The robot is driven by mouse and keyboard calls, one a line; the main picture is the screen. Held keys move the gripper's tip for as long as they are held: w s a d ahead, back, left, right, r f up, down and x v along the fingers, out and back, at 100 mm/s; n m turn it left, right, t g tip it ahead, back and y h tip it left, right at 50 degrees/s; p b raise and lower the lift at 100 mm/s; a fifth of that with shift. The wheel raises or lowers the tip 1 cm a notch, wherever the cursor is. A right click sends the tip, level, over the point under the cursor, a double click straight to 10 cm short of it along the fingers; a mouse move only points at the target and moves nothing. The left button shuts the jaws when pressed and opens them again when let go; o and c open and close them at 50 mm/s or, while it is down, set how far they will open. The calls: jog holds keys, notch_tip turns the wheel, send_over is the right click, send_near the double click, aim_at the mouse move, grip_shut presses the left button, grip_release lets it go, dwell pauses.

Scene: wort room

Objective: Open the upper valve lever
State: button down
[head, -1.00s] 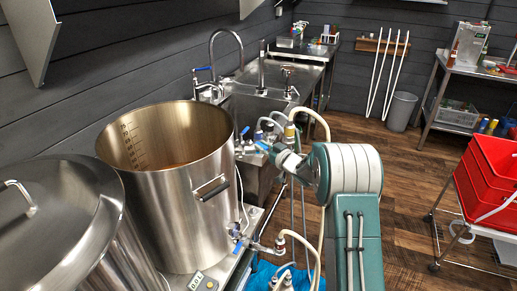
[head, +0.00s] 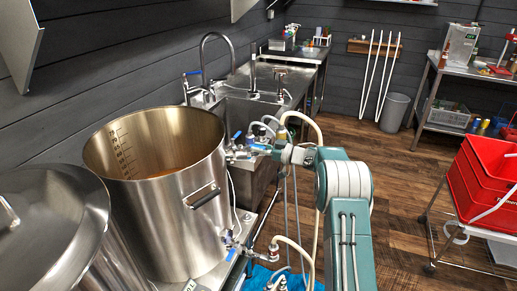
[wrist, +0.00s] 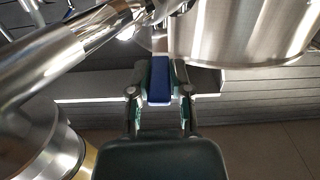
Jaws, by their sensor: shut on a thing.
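The big steel kettle (head: 172,225) stands at left in the head view, with the upper valve (head: 236,152) on its right side. My gripper (head: 264,149) is at this valve, beside the kettle wall. In the wrist view my gripper (wrist: 159,86) has a finger on each side of the blue valve lever (wrist: 158,82) and is shut on it. The kettle wall (wrist: 240,30) shows beyond it. In the head view my gripper and the fittings crowd together, so the lever's exact angle is hard to tell.
A lower valve (head: 230,241) with a blue lever sits below. Hoses (head: 305,125) hang close around my arm. A sink (head: 255,105) stands behind, a lidded pot (head: 45,235) at left, red crates (head: 487,180) at right. The wooden floor between is clear.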

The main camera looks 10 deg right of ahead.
jog(key=shift+r, duration=0.1)
jog(key=c, duration=0.6)
grip_release()
jog(key=shift+o, duration=0.2)
jog(key=v, duration=1.2)
